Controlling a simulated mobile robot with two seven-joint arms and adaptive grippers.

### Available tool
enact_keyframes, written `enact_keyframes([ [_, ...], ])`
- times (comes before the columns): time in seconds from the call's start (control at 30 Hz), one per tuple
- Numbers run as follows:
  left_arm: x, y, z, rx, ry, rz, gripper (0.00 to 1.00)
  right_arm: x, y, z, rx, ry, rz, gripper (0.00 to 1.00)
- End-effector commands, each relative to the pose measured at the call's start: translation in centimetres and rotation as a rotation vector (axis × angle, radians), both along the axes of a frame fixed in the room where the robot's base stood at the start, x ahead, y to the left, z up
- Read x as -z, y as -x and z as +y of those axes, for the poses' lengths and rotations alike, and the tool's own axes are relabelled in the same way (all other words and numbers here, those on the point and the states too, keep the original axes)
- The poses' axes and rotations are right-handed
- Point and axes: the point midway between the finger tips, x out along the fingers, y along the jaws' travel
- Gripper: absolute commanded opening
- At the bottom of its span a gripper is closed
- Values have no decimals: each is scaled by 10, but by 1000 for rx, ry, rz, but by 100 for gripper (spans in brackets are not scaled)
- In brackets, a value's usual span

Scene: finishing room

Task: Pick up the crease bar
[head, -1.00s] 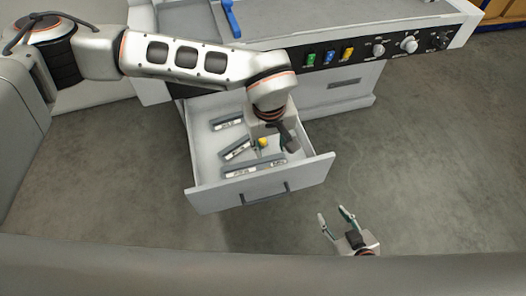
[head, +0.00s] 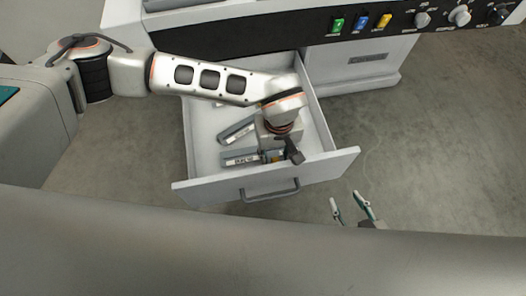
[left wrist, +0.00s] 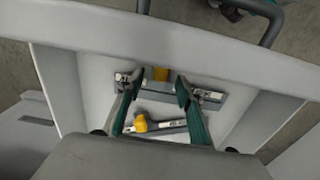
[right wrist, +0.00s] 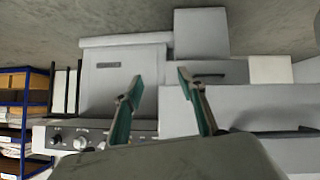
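Grey bars with pale labels lie in the open drawer (head: 193,150); the labels are too small to read, so I cannot tell which is the crease bar. The front bar (head: 236,158) lies along the drawer front and has a yellow part (left wrist: 161,74). A second bar (head: 236,130) lies slanted in the head view; the left wrist view shows a bar (left wrist: 172,127) with a yellow knob. My left gripper (left wrist: 158,84) is open and empty over the front bar, its fingertips spread along the bar's length. My right gripper (head: 351,207) is open and empty, right of the drawer.
The drawer front with its handle (head: 270,190) stands close to my left gripper. The grey machine (head: 350,80) with coloured switches and knobs rises behind the drawer. Blue shelving (right wrist: 12,110) shows in the right wrist view.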

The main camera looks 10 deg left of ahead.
Motion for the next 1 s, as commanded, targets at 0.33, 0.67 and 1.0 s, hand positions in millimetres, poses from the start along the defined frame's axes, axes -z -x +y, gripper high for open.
enact_keyframes([
  [0.33,21,0,0,1,0,0,36,-10,-10,5,-4,-10,-26,40],
  [0.67,21,1,0,1,0,1,0,-4,-5,4,-4,-8,-14,40],
  [1.0,18,0,0,1,0,0,0,-2,-5,2,-2,-3,-9,40],
])
